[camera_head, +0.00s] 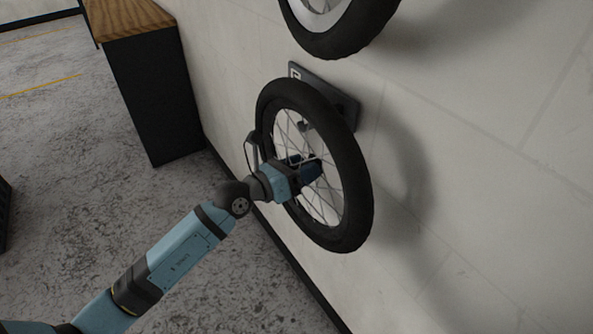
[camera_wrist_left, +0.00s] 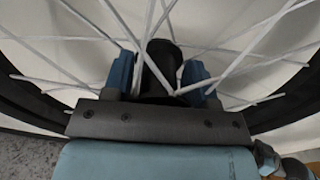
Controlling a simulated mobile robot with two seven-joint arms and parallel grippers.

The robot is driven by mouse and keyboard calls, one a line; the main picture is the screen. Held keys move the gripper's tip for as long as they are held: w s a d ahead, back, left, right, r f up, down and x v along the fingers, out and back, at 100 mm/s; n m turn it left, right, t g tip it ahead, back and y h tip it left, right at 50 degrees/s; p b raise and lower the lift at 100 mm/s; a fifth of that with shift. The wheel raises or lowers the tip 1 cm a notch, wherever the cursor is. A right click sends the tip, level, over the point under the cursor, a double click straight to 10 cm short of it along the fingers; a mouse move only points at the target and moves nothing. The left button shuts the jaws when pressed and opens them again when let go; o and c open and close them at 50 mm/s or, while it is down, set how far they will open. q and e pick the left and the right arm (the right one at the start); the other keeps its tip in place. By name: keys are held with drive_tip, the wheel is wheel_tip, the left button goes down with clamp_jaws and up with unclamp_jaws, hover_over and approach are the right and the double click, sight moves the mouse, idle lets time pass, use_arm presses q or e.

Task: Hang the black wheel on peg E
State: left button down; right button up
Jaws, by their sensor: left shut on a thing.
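The black wheel (camera_head: 349,180) is upright, close to the light wall, with a black tyre and pale spokes. My left gripper (camera_head: 308,167) reaches in at its middle and is shut on it. In the left wrist view my blue left fingers (camera_wrist_left: 160,78) stand on either side of the dark hub (camera_wrist_left: 158,65), among the spokes of the black wheel (camera_wrist_left: 275,113). A dark wall plate (camera_head: 345,104) with a partly covered white letter shows behind the wheel's upper rim. I cannot read the letter surely. The peg is hidden, so I cannot tell whether the wheel is on it.
Another wheel (camera_head: 345,40) with a black tyre is at the wall above, cut by the top edge. A dark cabinet (camera_head: 155,95) with a wooden top stands by the wall at upper left. The grey concrete floor (camera_head: 75,170) is mostly clear.

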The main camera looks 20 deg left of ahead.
use_arm(q)
drive_tip(key=shift+w+d+r, duration=0.1)
drive_tip(key=shift+w+d, duration=0.2)
drive_tip(key=shift+w, duration=0.05)
drive_tip(key=shift+w+d+f, duration=0.3)
drive_tip(key=shift+w+f, duration=0.15)
drive_tip(key=shift+f, duration=0.3)
drive_tip(key=shift+f, duration=0.1)
drive_tip(key=shift+b, duration=0.3)
